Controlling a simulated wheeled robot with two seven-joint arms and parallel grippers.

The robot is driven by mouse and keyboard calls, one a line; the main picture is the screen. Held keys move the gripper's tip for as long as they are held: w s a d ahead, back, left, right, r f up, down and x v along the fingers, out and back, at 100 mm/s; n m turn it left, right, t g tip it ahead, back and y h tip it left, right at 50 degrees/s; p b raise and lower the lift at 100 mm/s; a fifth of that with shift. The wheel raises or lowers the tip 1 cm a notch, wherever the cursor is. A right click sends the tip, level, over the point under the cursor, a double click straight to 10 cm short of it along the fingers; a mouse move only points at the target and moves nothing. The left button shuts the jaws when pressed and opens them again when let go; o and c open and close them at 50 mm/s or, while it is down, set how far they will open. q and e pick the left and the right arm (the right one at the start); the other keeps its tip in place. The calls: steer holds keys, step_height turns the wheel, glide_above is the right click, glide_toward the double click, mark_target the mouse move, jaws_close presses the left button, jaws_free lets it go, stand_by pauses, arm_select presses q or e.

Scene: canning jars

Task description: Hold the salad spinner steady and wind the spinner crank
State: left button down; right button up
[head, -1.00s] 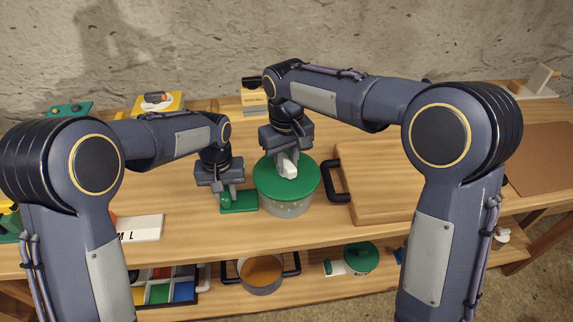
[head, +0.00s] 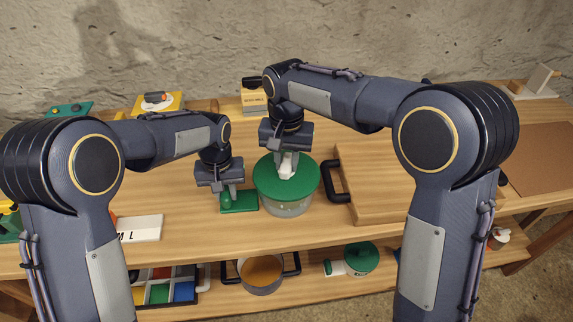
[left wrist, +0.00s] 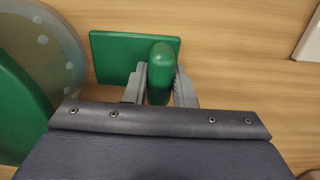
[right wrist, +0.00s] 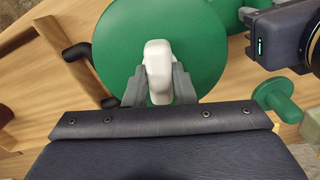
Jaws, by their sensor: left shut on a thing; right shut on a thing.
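The salad spinner stands on the wooden table, with a round green lid (head: 304,185) over a clear bowl (head: 287,209). A white crank knob (right wrist: 158,72) sits on the lid. My right gripper (head: 286,170) is shut on this knob, one finger on each side of it in the right wrist view. My left gripper (head: 226,192) is shut on a green upright handle (left wrist: 160,72) that rises from a flat green base (left wrist: 112,58) beside the bowl. In the left wrist view the bowl and lid show at the left. The crank arm is partly hidden by my right gripper.
A wooden board with a black handle (head: 335,180) lies right of the spinner. A white lettered card (head: 138,228) lies at left. A pot (head: 262,272), a green-lidded pot (head: 360,258) and a coloured tray (head: 160,288) stand on the lower shelf.

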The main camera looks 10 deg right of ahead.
mark_target(286, 161)
steer(key=shift+m, duration=0.9)
steer(key=o, duration=1.1)
steer(key=shift+c, duration=0.2)
step_height(286, 161, up, 12)
